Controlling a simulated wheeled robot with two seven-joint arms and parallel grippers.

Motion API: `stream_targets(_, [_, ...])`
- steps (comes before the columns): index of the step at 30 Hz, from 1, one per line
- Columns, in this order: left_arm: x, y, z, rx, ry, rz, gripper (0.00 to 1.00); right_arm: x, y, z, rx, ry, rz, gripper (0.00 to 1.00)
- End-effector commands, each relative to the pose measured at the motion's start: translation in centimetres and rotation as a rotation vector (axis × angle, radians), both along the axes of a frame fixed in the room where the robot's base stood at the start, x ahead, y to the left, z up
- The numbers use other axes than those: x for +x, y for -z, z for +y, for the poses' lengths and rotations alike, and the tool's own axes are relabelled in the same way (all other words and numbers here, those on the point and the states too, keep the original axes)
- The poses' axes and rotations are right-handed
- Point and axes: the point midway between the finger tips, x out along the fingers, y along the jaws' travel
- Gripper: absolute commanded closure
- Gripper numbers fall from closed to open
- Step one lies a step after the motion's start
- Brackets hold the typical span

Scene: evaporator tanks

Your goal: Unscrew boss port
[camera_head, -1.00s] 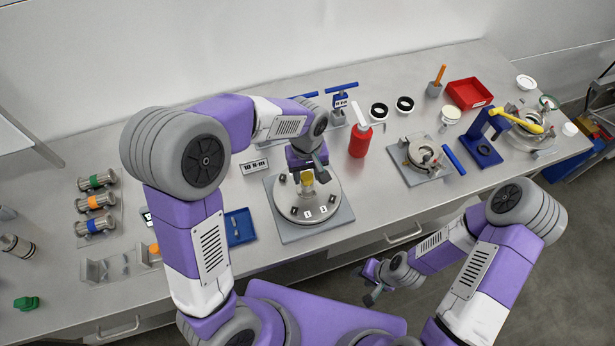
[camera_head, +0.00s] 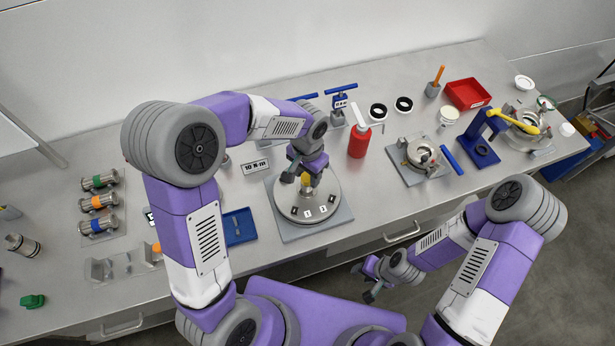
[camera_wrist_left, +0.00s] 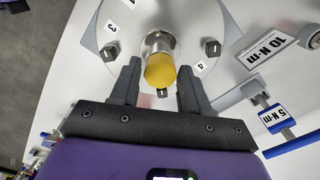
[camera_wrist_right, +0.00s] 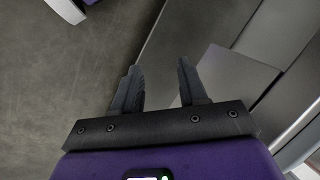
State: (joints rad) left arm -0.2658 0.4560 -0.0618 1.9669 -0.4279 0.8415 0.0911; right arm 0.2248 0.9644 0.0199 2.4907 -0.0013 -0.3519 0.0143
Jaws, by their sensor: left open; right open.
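The boss port is a yellow hex cap (camera_wrist_left: 161,72) on a short metal neck (camera_wrist_left: 159,42) at the middle of a round grey flange (camera_head: 322,212). Numbered labels and dark bolts ring the flange. In the head view the yellow cap (camera_head: 306,183) shows just under my left gripper (camera_head: 302,177). In the left wrist view my left gripper (camera_wrist_left: 158,85) is open, with one finger on each side of the cap; I cannot tell whether they touch it. My right gripper (camera_head: 369,283) is open and empty, off the bench's front edge; the right wrist view shows bare fingers (camera_wrist_right: 160,85).
A red bottle (camera_head: 359,141) stands right of the flange plate. A clamp fixture (camera_head: 424,155) and blue stand (camera_head: 486,150) are further right. A blue tray (camera_head: 239,226) lies left of the plate. Blue-handled torque tools (camera_head: 341,103) stand behind.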

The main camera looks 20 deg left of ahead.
Motion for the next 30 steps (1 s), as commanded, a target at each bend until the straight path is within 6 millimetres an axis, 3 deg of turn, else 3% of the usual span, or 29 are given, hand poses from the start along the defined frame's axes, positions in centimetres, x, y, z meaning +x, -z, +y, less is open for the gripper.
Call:
stream_targets(9, [0.0,-0.1,0.0,0.0,0.374,0.002,0.54,0.0,-1.4,0.0,0.0,0.0,0.0,0.57])
stream_targets(14, [0.0,0.0,0.0,0.001,0.456,0.001,0.54,0.0,-1.6,0.0,0.0,0.0,0.0,0.57])
stream_targets(21, [-0.1,-0.2,0.0,-0.001,0.758,0.002,0.54,0.0,-3.1,0.0,0.0,0.0,0.0,0.57])
stream_targets(30, [-0.1,-0.1,0.0,-0.001,0.989,0.004,0.54,0.0,-4.2,0.0,0.0,0.0,0.0,0.57])
